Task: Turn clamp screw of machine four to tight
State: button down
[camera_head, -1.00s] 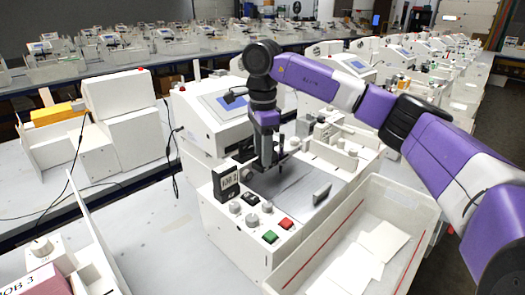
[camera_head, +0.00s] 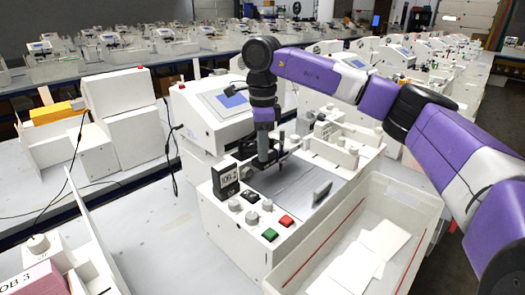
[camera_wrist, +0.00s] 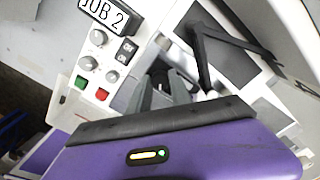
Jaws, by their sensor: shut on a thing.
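The white plotter machine (camera_head: 222,222) stands in front of me with a display card (camera_head: 226,179) on its front left corner. The card also shows in the wrist view (camera_wrist: 104,13), reading JOB 2. My gripper (camera_head: 264,160) points down over the left part of the machine's bed. In the wrist view its grey fingers (camera_wrist: 165,92) are shut around a small dark knob, the clamp screw (camera_wrist: 159,69). The fingers hide most of the screw, so its turn position cannot be read.
Grey knobs (camera_head: 251,218), a green button (camera_head: 270,236) and a red button (camera_head: 286,222) are on the front panel. A white bin (camera_head: 335,240) with paper sheets stands at the right. A touchscreen unit (camera_head: 207,115) stands behind. Other machines line the benches.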

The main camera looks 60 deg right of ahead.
jog(key=m+b, duration=0.1)
jog(key=m, duration=0.3)
jog(key=shift+m, duration=0.3)
jog(key=m+b, duration=0.1)
jog(key=m, duration=0.2)
jog(key=shift+d+m, duration=0.1)
jog(key=shift+m, duration=0.3)
jog(key=m+b, duration=0.1)
jog(key=m, duration=0.3)
jog(key=m+b, duration=0.1)
jog(key=m, duration=0.3)
jog(key=shift+m+b, duration=0.3)
jog(key=shift+m, duration=0.1)
jog(key=c, duration=1.2)
grip_release()
jog(key=shift+o, duration=0.2)
jog(key=shift+r, duration=0.15)
jog(key=shift+r, duration=3.8)
